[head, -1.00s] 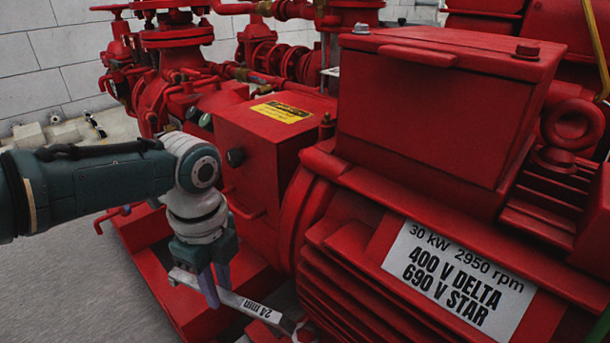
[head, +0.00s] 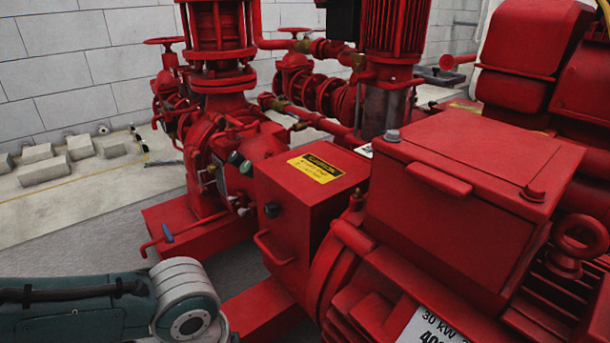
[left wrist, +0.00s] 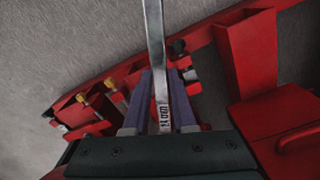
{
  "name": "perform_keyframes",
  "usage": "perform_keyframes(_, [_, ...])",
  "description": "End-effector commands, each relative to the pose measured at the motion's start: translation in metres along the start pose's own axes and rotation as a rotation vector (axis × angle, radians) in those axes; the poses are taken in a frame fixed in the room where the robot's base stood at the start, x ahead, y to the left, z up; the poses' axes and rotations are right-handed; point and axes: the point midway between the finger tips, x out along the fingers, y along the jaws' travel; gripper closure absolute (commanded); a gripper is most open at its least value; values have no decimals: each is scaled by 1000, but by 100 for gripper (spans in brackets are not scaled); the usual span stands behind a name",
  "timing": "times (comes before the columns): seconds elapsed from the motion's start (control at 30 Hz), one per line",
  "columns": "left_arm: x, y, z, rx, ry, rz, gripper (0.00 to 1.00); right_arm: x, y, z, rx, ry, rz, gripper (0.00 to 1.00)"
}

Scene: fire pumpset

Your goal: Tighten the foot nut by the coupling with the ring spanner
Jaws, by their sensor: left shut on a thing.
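The ring spanner (left wrist: 155,40) is a flat steel bar with a "24 mm" mark near my fingers in the left wrist view. My left gripper (left wrist: 160,78) is shut on it, with the shank between the two purple fingers. The spanner's far end runs out of the top of that view, so its ring is hidden. In the head view the left arm shows at the bottom left, and its gripper and the spanner are below the frame. I cannot pick out the foot nut by the coupling in either view. My right gripper is not in view.
A red box with a yellow caution label (head: 315,166) stands beside the red motor (head: 470,180) in the head view. Red pump pipework (head: 220,110) stands behind. A red base rail (left wrist: 215,35) crosses the left wrist view. Grey floor is bare at the left.

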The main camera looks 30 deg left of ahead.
Motion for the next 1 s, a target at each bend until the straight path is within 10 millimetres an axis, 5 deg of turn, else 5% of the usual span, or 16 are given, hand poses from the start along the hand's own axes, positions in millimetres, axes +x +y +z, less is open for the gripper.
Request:
perform_keyframes(0.33, [-1, 0, -1, -1, 2, 0, 100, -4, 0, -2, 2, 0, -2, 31])
perform_keyframes(1.0, [50, -1, -1, 0, 2, 0, 100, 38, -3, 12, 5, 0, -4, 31])
